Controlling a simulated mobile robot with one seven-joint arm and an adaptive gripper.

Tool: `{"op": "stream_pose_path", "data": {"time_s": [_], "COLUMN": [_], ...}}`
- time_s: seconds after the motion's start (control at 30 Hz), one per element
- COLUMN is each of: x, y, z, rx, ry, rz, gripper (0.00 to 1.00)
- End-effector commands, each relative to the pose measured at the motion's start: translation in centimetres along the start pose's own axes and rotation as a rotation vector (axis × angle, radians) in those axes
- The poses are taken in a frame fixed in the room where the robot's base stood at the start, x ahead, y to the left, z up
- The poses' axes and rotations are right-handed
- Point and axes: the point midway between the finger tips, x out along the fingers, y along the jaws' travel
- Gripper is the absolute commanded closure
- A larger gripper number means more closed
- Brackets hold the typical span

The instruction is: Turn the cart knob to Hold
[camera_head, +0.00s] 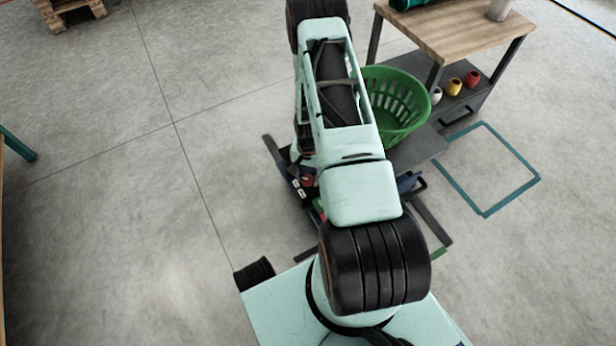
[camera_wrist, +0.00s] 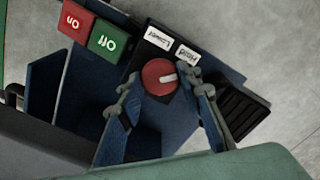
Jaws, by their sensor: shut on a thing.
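The round red cart knob (camera_wrist: 158,74) shows in the wrist view, with a white pointer mark on its face that points right and slightly up. The Hold label (camera_wrist: 187,54) is above and to the right of the knob, and the Lower label (camera_wrist: 158,40) is straight above it. The pointer lies below the direction of the Hold label. My gripper (camera_wrist: 166,84) is shut on the knob, one finger on its left and one on its right. In the head view my arm hides the gripper and most of the control panel.
A red On button (camera_wrist: 76,20) and a green Off button (camera_wrist: 106,39) are left of the labels. A green basket (camera_head: 398,105) stands on the cart (camera_head: 418,150). Behind is a wooden-topped table (camera_head: 455,35) with small pots on its lower shelf.

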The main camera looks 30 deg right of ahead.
Motion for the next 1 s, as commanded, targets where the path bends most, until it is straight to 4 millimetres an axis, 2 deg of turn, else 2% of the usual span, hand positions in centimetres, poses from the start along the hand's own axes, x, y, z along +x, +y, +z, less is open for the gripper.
{"op": "stream_pose_path", "data": {"time_s": [0.4,0.43,0.57,0.87,1.0], "x": [0.0,0.0,0.0,-0.1,-1.0], "y": [0.0,0.0,0.0,0.0,0.0], "z": [0.0,0.0,0.0,0.0,0.0], "rx": [0.009,0.009,0.008,0.006,0.006], "ry": [0.0,0.0,0.0,0.0,0.001], "rz": [-0.001,-0.001,-0.001,0.0,-0.001], "gripper": [0.92,0.64,0.5,0.5,0.5]}}
